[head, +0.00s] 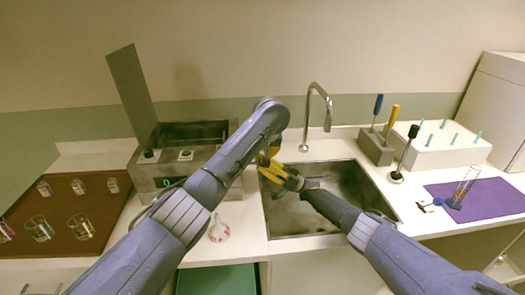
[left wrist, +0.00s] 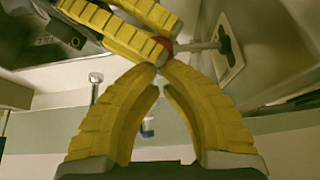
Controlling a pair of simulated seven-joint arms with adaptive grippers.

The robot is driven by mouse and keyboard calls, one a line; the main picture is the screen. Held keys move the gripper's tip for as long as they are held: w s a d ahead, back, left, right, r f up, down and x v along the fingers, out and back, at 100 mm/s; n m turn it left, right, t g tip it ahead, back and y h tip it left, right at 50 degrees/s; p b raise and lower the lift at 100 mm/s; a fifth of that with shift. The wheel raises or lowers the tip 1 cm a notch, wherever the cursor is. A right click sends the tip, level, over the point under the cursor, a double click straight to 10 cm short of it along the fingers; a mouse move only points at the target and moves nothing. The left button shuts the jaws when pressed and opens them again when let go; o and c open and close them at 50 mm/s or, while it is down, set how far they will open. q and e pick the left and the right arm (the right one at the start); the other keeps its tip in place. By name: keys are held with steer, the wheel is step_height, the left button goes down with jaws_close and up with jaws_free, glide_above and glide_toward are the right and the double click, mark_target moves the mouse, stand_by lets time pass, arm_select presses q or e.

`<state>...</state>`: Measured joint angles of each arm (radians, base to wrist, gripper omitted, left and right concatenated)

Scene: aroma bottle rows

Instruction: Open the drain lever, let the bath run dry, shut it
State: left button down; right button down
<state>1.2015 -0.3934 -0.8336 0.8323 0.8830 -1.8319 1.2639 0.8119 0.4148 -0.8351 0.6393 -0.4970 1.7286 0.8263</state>
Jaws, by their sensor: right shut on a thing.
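The bath (head: 150,180) is a grey metal box left of the sink, with a green display and its lid (head: 131,85) raised. In the left wrist view a pale lever (left wrist: 195,46) sticks out of a slotted plate (left wrist: 229,55). Its red end (left wrist: 165,46) is at the right gripper's fingers (left wrist: 135,38). My right gripper (head: 273,168) is shut on the lever, by the bath's right side. My left gripper (left wrist: 160,72) is shut and looks empty, its tips just by the right fingers. In the head view my left arm hides much of the bath and the lever. The water level is hidden.
A steel sink (head: 375,185) with a tall tap (head: 318,90) lies under my right forearm. A brown tray (head: 55,205) with several glass beakers is at left. Screwdrivers in a grey block (head: 376,150), a white peg rack (head: 440,143) and a purple mat (head: 495,200) are at right.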

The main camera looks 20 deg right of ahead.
arm_select(q)
steer(key=shift+f, duration=0.2)
arm_select(e)
steer(key=shift+w+d+r, duration=0.1)
steer(key=shift+r, duration=0.15)
steer(key=c, duration=1.6)
jaws_free()
steer(key=o, duration=0.5)
steer(key=shift+f, duration=0.15)
steer(key=shift+f, duration=0.15)
